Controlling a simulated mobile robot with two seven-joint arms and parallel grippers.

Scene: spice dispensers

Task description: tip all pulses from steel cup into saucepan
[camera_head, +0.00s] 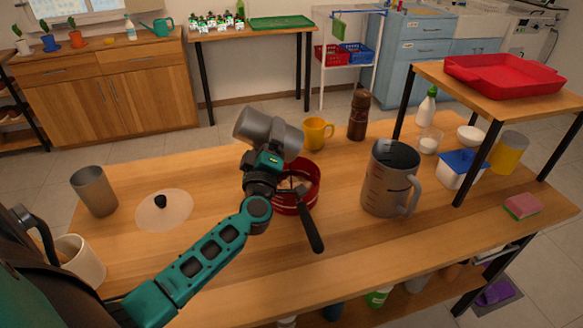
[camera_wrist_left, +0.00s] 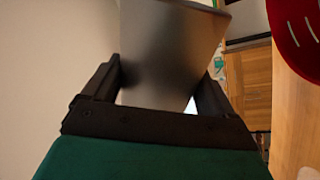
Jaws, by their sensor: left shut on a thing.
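My left gripper (camera_head: 268,160) is shut on the steel cup (camera_head: 266,131) and holds it in the air, tipped far onto its side. The cup is above the far left part of the red saucepan (camera_head: 318,187). In the left wrist view the cup (camera_wrist_left: 170,55) sits between the two dark fingers, and the saucepan (camera_wrist_left: 295,35) shows at the upper right. The saucepan stands on the table, its dark handle pointing to the front. Something pale and brownish shows inside it, partly hidden by my gripper. I cannot see into the cup or any falling pulses. My right gripper is not in view.
A second metal cup (camera_head: 94,191) and a lid (camera_head: 163,209) are on the left of the table. A yellow mug (camera_head: 317,134), a brown grinder (camera_head: 359,115) and a large grey jug (camera_head: 389,180) stand behind and right of the saucepan. The front middle is clear.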

